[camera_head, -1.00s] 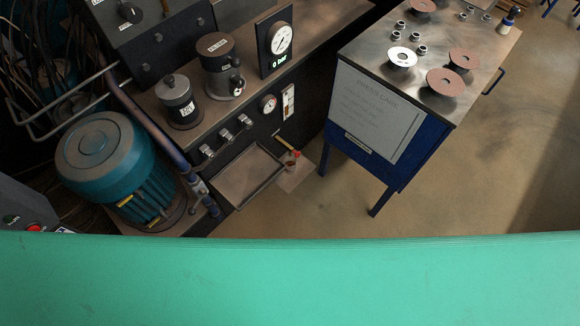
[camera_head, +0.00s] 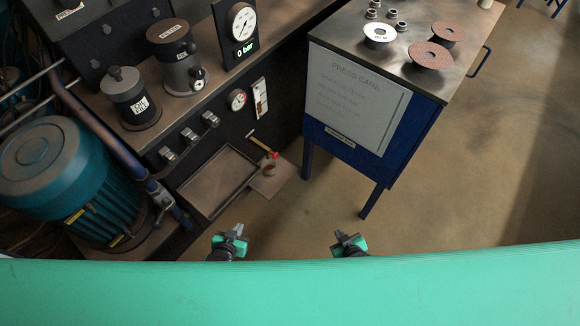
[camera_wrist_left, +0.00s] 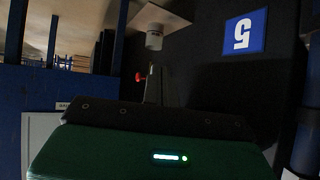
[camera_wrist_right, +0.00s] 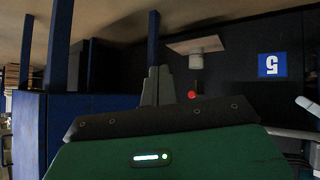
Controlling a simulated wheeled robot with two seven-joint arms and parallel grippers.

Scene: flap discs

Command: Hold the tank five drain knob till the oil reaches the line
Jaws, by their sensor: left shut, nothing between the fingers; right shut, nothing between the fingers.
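A small red knob (camera_head: 275,155) sits at the end of a yellowish pipe (camera_head: 259,144) low on the dark front of the unit. It also shows in the left wrist view (camera_wrist_left: 141,77) and right wrist view (camera_wrist_right: 192,95). A small cup (camera_head: 269,170) stands below it; its oil level is too small to read. A blue "5" label (camera_wrist_left: 243,32) is on the dark panel. A narrow sight gauge (camera_head: 260,97) is above; its line is unclear. My left gripper (camera_head: 236,233) and right gripper (camera_head: 344,237) are shut and empty, both apart from the knob.
A shallow tray (camera_head: 218,182) juts out left of the knob. A teal motor (camera_head: 60,170) and blue pipe stand further left. A blue cabinet (camera_head: 350,150) with a metal top holding discs stands right. Open floor (camera_head: 300,215) lies between the unit and the cabinet.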

